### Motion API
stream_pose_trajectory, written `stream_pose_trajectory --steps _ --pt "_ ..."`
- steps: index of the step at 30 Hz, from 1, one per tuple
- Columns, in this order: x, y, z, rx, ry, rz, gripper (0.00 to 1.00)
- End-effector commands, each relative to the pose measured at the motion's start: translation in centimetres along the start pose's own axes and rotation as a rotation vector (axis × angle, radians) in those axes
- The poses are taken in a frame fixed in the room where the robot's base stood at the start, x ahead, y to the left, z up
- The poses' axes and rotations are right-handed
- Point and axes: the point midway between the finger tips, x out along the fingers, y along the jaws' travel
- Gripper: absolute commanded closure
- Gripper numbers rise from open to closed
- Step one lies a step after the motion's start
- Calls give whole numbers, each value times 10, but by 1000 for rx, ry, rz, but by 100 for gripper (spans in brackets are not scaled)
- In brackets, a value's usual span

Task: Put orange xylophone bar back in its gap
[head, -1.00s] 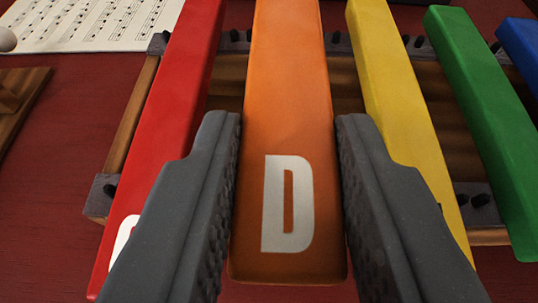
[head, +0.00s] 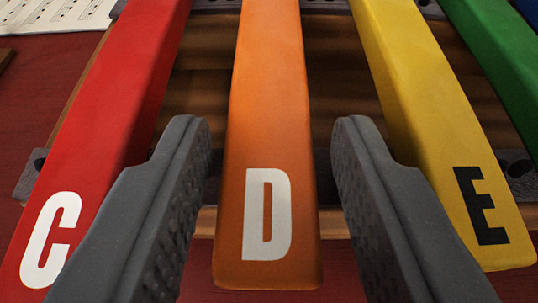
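The orange bar (head: 267,100), marked with a white D, lies lengthwise between the red bar (head: 120,95) and the yellow bar (head: 425,95) of the xylophone. It lies across the frame's near rail (head: 328,170) and looks level with its neighbours; its far end is out of view. Whether it is fully seated cannot be told. My gripper (head: 268,135) is open, with one grey finger on each side of the orange bar's near part. A clear gap shows between each finger and the bar.
The red bar with a C is close to my left finger, and the yellow bar with a black E is close to my right finger. A green bar (head: 490,50) is farther right. Sheet music (head: 50,15) lies at the upper left on the red table (head: 25,115).

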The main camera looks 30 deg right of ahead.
Motion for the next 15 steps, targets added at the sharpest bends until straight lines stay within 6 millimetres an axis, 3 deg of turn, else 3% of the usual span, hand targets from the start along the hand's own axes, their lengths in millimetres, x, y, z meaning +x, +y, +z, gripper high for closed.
stream_pose_trajectory --steps 5,15 --pt "-6 -1 7 -3 -16 -1 48" --pt "-53 -1 2 -1 -9 -1 48"
